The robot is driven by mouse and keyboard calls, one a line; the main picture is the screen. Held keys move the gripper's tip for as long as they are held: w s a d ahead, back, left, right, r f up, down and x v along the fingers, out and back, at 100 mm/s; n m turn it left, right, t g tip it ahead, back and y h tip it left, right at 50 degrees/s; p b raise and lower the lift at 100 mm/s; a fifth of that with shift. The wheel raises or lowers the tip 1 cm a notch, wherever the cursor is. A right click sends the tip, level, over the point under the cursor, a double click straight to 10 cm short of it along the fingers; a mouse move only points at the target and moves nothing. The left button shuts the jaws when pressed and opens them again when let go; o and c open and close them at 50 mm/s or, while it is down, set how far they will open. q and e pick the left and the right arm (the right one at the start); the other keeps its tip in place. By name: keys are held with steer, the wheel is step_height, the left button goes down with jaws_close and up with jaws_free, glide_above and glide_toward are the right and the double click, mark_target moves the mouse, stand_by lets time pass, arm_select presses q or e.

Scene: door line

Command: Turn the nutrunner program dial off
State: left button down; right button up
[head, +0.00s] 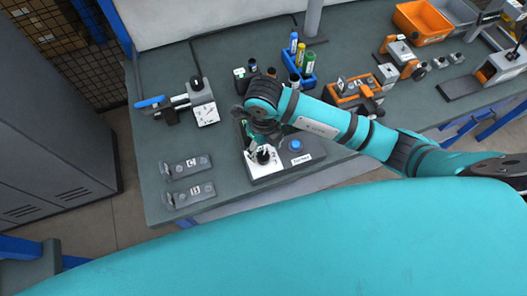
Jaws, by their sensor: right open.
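The program dial is a small black knob (263,156) on a white plate, on a dark panel box (267,173) near the front of the grey bench. The box also has a blue button (296,145) and a white label. My right arm reaches in from the right, and its gripper (256,148) points down just over the dial. The gripper is open. Its fingers are small and partly hidden by the wrist, so I cannot tell whether they touch the knob. The pointer direction of the dial is too small to read. My left gripper is not in view.
A gauge with a blue-handled lever (204,113) and two labelled brackets (187,167) lie left of the panel. A blue rack of markers (302,77), orange fixtures (354,91) and an orange bin (423,19) stand behind and right.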

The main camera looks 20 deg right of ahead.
mark_target(264, 156)
steer(key=shift+f+p, duration=0.3)
steer(key=shift+f, duration=2.15)
steer(key=c, duration=1.1)
